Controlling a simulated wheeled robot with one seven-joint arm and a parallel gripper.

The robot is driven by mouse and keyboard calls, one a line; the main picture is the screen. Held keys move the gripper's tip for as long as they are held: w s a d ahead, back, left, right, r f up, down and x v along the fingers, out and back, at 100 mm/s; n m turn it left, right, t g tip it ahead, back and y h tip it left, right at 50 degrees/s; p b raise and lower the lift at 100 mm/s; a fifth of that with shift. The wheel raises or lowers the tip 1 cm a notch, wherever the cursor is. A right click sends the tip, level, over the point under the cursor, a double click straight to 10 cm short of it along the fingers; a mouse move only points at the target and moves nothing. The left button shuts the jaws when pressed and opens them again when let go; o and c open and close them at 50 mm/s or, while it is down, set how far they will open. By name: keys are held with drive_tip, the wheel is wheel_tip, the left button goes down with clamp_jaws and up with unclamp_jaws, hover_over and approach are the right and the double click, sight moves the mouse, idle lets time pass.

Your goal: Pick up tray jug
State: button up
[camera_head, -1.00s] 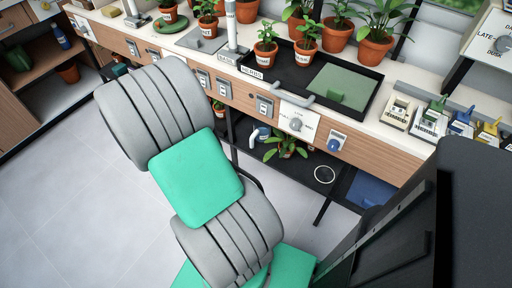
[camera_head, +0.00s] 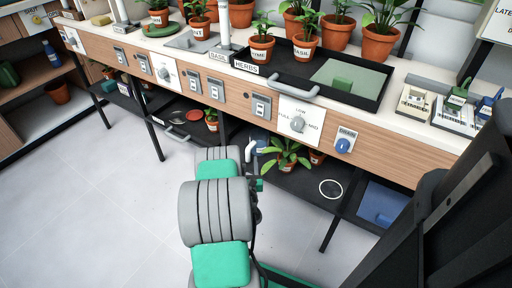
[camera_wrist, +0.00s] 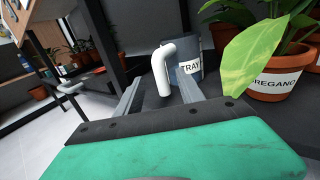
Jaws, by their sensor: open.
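The tray jug (camera_wrist: 188,72) is blue-grey with a white label reading TRAY and a bent white tube-shaped part (camera_wrist: 163,72) on its near side. In the head view the jug (camera_head: 263,141) stands upright on the dark lower shelf, under the bench. My gripper (camera_wrist: 158,78) is open in the wrist view, its two grey fingers pointing at the jug. The white part appears in the gap between the fingers; I cannot tell whether they touch it or how deep they reach. In the head view my arm hides most of the gripper.
The OREGANO pot (camera_wrist: 272,85) stands close to the jug's right, its large leaf hanging near the right finger. A shelf leg (camera_wrist: 103,40) rises to the left. The bench front with its knobs (camera_head: 298,124) overhangs the shelf. The floor (camera_head: 100,200) is clear at left.

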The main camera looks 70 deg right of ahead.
sight(248, 156)
drive_tip(key=shift+p+x, duration=0.7)
drive_tip(key=shift+x, duration=1.65)
drive_tip(key=shift+r, duration=0.1)
drive_tip(key=shift+c, duration=0.2)
clamp_jaws()
